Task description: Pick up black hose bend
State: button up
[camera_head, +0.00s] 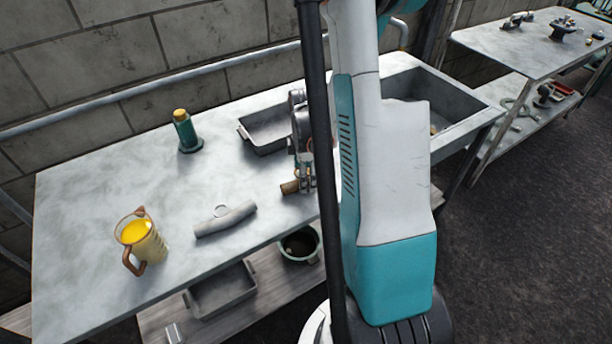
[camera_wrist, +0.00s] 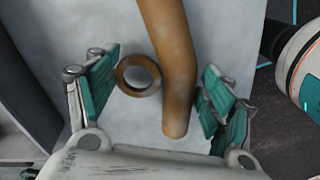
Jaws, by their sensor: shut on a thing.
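My gripper (camera_head: 304,178) is over the right part of the grey table, partly hidden behind my arm. In the wrist view its teal-padded fingers (camera_wrist: 160,78) stand either side of a brown bent tube (camera_wrist: 176,75) and a brown ring (camera_wrist: 138,75). The ring lies by the left finger and the tube by the right. I cannot tell whether the ring belongs to the tube. A brown piece (camera_head: 290,187) also shows at the fingers in the head view. I see no bend that is clearly black. A pale grey bent tube (camera_head: 226,219) lies on the table, apart from my gripper.
A yellow-filled jug (camera_head: 146,247) stands front left on the table (camera_head: 90,200), and a green bottle (camera_head: 185,132) stands behind. A grey tray (camera_head: 262,146) and a sink (camera_head: 462,118) lie further right. A lower shelf holds a tray (camera_head: 222,293) and a dark bowl (camera_head: 300,243).

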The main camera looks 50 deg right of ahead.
notch_tip(320, 180, up, 20)
jog(key=p, duration=0.6)
jog(key=shift+f, duration=0.15)
